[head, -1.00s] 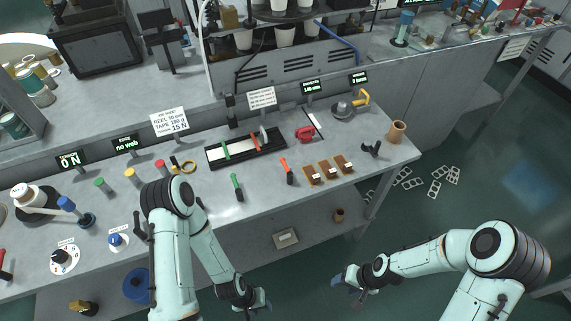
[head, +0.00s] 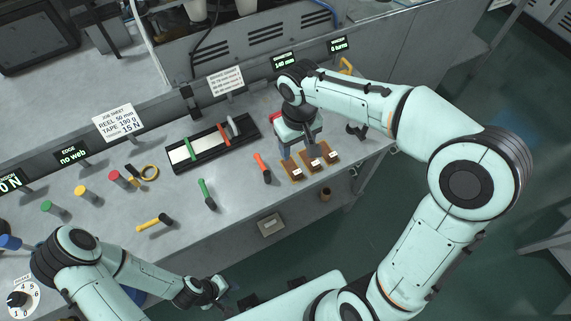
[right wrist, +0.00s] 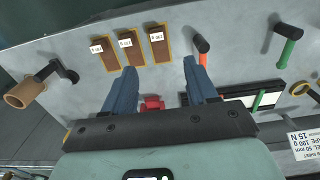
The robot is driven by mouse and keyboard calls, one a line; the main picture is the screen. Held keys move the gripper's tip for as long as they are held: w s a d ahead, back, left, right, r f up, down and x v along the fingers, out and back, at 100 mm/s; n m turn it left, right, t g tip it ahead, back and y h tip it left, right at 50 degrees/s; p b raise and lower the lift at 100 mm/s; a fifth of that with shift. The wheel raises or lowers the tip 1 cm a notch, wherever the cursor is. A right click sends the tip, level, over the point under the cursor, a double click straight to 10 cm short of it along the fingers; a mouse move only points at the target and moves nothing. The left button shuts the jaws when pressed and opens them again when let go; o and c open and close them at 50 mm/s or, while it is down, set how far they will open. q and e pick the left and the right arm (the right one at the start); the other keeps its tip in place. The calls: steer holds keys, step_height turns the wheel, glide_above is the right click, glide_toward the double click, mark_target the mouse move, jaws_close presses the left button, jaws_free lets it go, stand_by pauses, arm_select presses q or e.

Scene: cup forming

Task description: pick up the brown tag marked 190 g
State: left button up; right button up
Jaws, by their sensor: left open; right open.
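Three brown tags with small white labels lie in a row near the bench's front edge: the left one (head: 292,172), the middle one (head: 315,163) and the right one (head: 331,154). The labels are too small to read, so I cannot tell which is marked 190 g. The right wrist view shows the same row, with tags at the left (right wrist: 105,54), middle (right wrist: 132,48) and right (right wrist: 160,44). My right gripper (head: 300,150) is open and empty, its blue fingers (right wrist: 159,66) pointing toward the row from above. My left gripper (head: 226,292) is open and empty, in front of the bench.
An orange-handled tool (head: 261,165) lies left of the tags, and a green-handled one (head: 204,190) further left. A black tray with strips (head: 212,143) is behind. The job sheet (head: 118,122) reads tape 190 g.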

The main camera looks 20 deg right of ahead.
glide_above(296, 171)
steer(key=f, duration=0.6)
steer(key=shift+s+a+f+b, duration=0.1)
steer(key=shift+s+f+b, duration=0.1)
steer(key=shift+s+b, duration=0.1)
steer(key=shift+w+d+f, duration=0.1)
steer(key=shift+w+f, duration=0.1)
steer(key=shift+f, duration=1.35)
steer(key=shift+w+d+f, duration=0.1)
steer(key=shift+w+f, duration=0.05)
steer(key=shift+f, duration=1.4)
arm_select(q)
steer(key=shift+s+f, duration=0.4)
steer(key=shift+f, duration=0.05)
arm_select(e)
jaws_close()
steer(key=shift+r, duration=0.15)
